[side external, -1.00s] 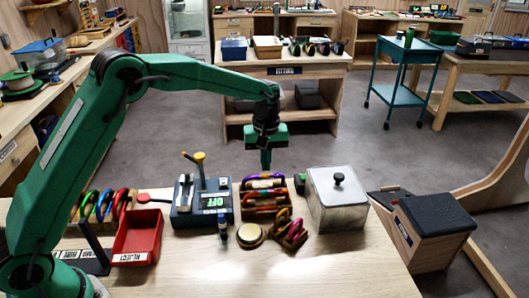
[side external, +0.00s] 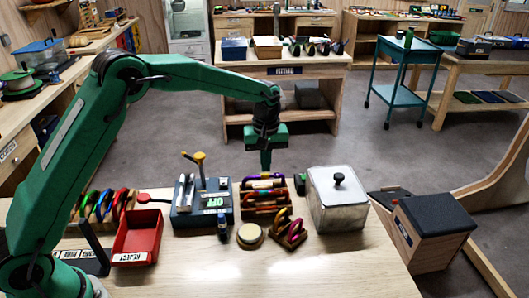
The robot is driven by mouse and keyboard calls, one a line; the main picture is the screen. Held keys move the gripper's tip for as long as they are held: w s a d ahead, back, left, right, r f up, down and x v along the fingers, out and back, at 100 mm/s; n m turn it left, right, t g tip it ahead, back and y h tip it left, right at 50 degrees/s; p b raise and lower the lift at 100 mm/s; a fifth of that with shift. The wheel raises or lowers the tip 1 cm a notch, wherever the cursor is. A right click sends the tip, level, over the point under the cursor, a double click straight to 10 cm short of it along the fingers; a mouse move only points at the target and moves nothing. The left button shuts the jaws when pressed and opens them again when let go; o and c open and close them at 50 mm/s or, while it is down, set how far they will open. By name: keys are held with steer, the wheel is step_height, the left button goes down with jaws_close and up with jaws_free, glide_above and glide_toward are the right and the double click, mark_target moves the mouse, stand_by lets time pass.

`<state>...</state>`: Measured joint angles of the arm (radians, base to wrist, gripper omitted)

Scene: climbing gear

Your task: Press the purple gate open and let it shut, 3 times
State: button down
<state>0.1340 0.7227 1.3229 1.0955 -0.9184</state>
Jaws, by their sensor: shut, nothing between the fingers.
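My gripper (side external: 266,163) points straight down, shut and empty, over the wooden rack (side external: 263,211) in the middle of the bench. Several coloured carabiners lie in the rack, and a purple one (side external: 250,178) is at its back, just under my fingertips. I cannot tell whether the fingertips touch it, or whether its gate is open or shut. A smaller stand to the front right holds more carabiners (side external: 290,230), one of them purplish.
A grey-blue tester (side external: 203,208) with a display and yellow-topped lever stands left of the rack. A red reject tray (side external: 138,236) lies further left. A round pad (side external: 250,235) and small bottle (side external: 223,230) are in front. The front bench is clear.

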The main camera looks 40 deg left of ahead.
steer(key=shift+f, duration=1.25)
steer(key=shift+r, duration=3.6)
step_height(320, 180, up, 2)
steer(key=shift+r, duration=0.1)
steer(key=shift+f, duration=0.2)
steer(key=shift+f, duration=3.1)
